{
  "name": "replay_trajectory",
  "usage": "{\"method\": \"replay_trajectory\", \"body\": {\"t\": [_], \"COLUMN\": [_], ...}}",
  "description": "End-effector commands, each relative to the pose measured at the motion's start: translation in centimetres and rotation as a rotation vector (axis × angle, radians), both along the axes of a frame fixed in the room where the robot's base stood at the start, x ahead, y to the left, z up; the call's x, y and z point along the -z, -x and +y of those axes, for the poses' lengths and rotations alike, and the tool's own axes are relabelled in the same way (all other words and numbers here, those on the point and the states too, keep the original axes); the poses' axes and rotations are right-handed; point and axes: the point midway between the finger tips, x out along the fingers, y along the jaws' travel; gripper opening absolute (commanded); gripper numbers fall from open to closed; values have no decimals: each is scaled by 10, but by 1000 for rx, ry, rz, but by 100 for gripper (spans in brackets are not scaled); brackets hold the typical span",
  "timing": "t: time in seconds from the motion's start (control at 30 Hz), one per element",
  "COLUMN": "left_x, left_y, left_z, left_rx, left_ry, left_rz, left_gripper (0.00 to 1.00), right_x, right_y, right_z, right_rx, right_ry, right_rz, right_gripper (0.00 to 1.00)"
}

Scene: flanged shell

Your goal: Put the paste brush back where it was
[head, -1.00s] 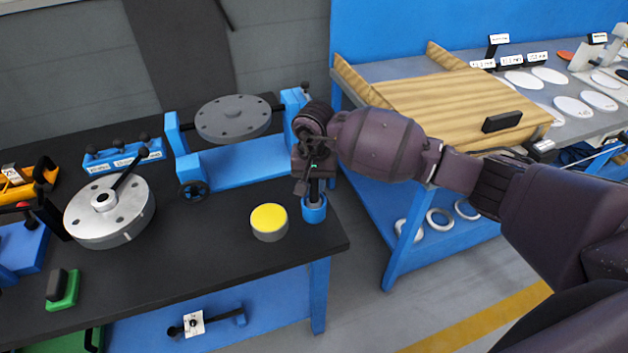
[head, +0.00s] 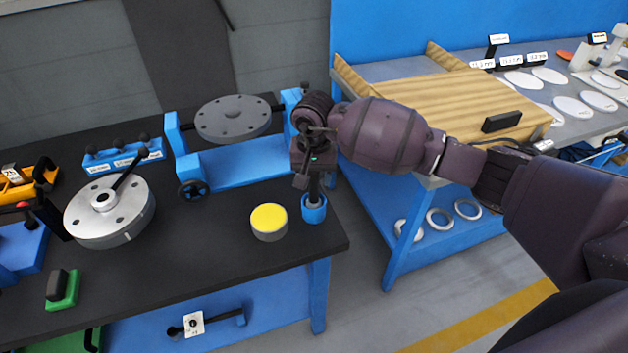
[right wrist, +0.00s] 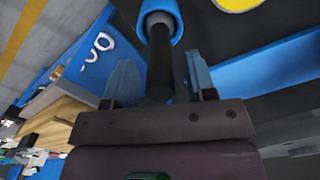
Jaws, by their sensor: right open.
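The paste brush (head: 314,186) stands upright in a small blue cup (head: 314,211) near the right end of the black bench. Only its dark handle shows; its lower end is hidden in the cup. My right gripper (head: 308,181) is open just above the cup. In the right wrist view its two fingers (right wrist: 161,80) are spread on either side of the dark handle (right wrist: 160,58), with gaps visible. The blue cup (right wrist: 160,12) shows there beyond the fingertips. My left gripper is not in view.
A tin with a yellow top (head: 269,221) stands just left of the cup. A blue fixture (head: 240,162) with a grey disc is behind it. A silver flanged disc (head: 108,212) lies at left. The bench front is clear around the tin. A second bench (head: 395,72) stands at right.

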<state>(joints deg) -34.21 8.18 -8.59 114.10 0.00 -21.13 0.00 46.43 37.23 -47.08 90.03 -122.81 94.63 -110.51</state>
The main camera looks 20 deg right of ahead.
Motion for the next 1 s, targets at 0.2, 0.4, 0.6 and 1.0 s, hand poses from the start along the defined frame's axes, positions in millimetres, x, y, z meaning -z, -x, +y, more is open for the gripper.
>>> {"method": "replay_trajectory", "body": {"t": [0.2, 0.4, 0.6, 1.0], "left_x": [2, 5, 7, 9], "left_y": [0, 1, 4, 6], "left_z": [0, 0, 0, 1], "left_rx": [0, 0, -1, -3], "left_ry": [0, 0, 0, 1], "left_rz": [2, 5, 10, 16], "left_gripper": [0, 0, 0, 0], "right_x": [-44, -78, -97, -84], "right_y": [-1, 0, 0, 14], "right_z": [-1, -1, 0, 16], "right_rx": [-1, 0, 1, 42], "right_ry": [3, 2, 3, -101], "right_rz": [-4, -2, -1, 50], "right_gripper": [51, 51, 51, 51]}}
